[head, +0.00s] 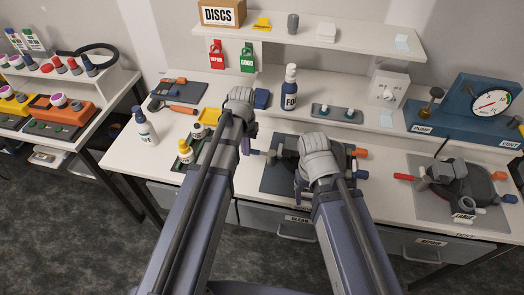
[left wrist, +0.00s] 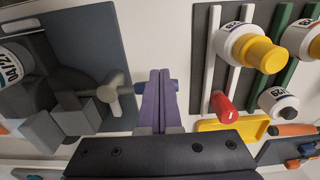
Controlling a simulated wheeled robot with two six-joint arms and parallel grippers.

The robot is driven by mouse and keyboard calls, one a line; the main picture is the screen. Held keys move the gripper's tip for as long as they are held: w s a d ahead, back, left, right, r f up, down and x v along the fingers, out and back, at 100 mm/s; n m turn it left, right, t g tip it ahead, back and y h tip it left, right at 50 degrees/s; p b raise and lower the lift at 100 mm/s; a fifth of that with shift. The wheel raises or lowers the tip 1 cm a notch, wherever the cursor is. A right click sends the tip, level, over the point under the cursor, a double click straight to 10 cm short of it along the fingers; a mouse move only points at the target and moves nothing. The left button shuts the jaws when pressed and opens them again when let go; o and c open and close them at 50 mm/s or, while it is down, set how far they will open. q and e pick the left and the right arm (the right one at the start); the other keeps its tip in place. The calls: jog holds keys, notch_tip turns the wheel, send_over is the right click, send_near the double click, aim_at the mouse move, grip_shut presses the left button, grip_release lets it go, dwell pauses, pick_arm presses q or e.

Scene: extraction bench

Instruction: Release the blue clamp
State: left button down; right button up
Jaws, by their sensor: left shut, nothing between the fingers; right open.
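A dark clamped device (head: 300,160) stands on a dark mat at the middle of the bench. On its right side are an orange handle (head: 358,152) and a blue handle (head: 361,175). A grey lever (head: 266,153) sticks out on its left. In the left wrist view a blue handle end (left wrist: 172,86) shows behind my left fingers, in line with the grey lever (left wrist: 115,87); contact cannot be told. My left gripper (head: 247,146) is shut and empty; its purple fingers also show in the left wrist view (left wrist: 157,98). My right gripper (head: 300,192) is open over the device, partly hiding it.
A second clamped device (head: 460,185) with red, orange and blue handles stands at the right. Small bottles (head: 186,152) and a white bottle (head: 145,125) stand left of my left gripper. A yellow tray (left wrist: 236,131) lies close by. A shelf (head: 340,38) overhangs the back.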

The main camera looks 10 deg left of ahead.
pick_arm(q)
jog(key=shift+f, duration=0.2)
jog(key=shift+f+b, duration=1.75)
jog(key=shift+b, duration=0.2)
jog(key=shift+w, duration=0.1)
